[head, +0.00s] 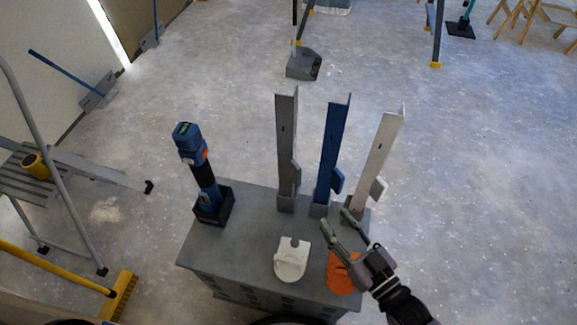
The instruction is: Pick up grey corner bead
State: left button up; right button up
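The grey corner bead (287,140) stands upright in a holder on the grey cabinet top (245,225). A blue corner bead (332,145) and a white one (379,155) stand to its right, the white one tilted. My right gripper (336,219) reaches in from the lower right. Its two fingers are spread and empty, near the foot of the blue and white beads, right of the grey bead's foot. My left gripper is out of view.
A blue and black power tool (195,160) stands in a black holder at the cabinet's left. A white curved piece (292,260) and an orange piece (341,274) lie at the front. A yellow broom (120,296) and a step ladder (45,185) stand left; floor right is clear.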

send_near(300, 179)
jog(key=x, duration=0.5)
jog(key=shift+p+x, duration=0.3)
jog(key=shift+x, duration=2.9)
jog(key=shift+f, duration=0.1)
jog(key=shift+s, duration=0.1)
grip_shut()
